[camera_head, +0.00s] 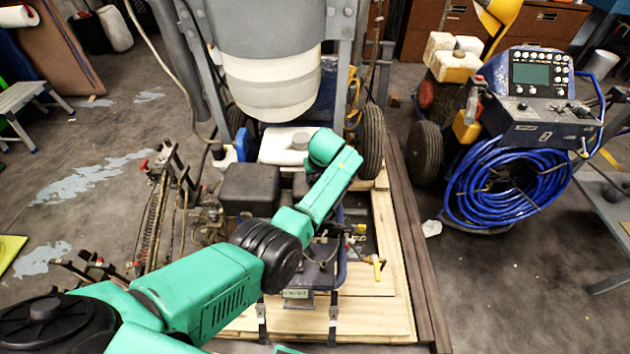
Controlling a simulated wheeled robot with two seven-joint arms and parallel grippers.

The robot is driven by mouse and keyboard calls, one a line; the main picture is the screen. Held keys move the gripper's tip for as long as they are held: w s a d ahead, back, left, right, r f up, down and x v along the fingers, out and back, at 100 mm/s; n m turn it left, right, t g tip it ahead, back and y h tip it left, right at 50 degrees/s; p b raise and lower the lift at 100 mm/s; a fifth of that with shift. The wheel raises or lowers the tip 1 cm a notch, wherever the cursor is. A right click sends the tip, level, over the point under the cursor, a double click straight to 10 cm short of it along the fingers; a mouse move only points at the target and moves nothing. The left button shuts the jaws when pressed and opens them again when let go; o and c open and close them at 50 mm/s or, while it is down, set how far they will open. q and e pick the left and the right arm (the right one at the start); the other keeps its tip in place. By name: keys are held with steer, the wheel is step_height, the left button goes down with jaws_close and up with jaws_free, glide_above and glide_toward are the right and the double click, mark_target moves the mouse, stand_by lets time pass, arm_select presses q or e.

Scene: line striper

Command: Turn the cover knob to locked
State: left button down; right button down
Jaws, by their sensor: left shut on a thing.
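My green left arm reaches from the lower left across the machine, its wrist over the machine's middle. My left gripper (309,150) is at the far end of this arm, close to a white container (280,150). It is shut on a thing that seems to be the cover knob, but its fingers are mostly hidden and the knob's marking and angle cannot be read. The line striper (250,190) stands below, with a black boxy part and metal frame. My right gripper does not show.
A large grey-and-white tank (270,70) hangs in a grey frame at the back. A wooden pallet (370,315) lies under the machine. A yellow-handled valve (378,266) is right of the arm. A blue hose coil (510,185) and control panel (540,75) stand at right.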

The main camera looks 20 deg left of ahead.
arm_select(q)
steer(key=n+b, duration=0.1)
steer(key=b, duration=0.1)
steer(key=n+y+b, duration=0.1)
steer(key=n+b, duration=0.1)
steer(key=n+g+b, duration=0.1)
steer(key=b, duration=0.1)
steer(key=shift+w+d+f+n, duration=0.15)
steer(key=shift+f+n, duration=0.1)
steer(key=shift+n, duration=0.05)
steer(key=shift+r+n+g+b, duration=0.2)
steer(key=shift+n+g+b, duration=0.3)
steer(key=shift+b, duration=0.5)
steer(key=shift+c, duration=2.1)
jaws_free()
steer(key=shift+r, duration=0.1)
steer(key=shift+d+r, duration=0.15)
steer(key=shift+r, duration=0.2)
steer(key=p+v, duration=0.1)
steer(key=v, duration=1.2)
steer(key=shift+s+d+r, duration=0.2)
steer(key=shift+s+d, duration=0.05)
steer(key=shift+d, duration=0.1)
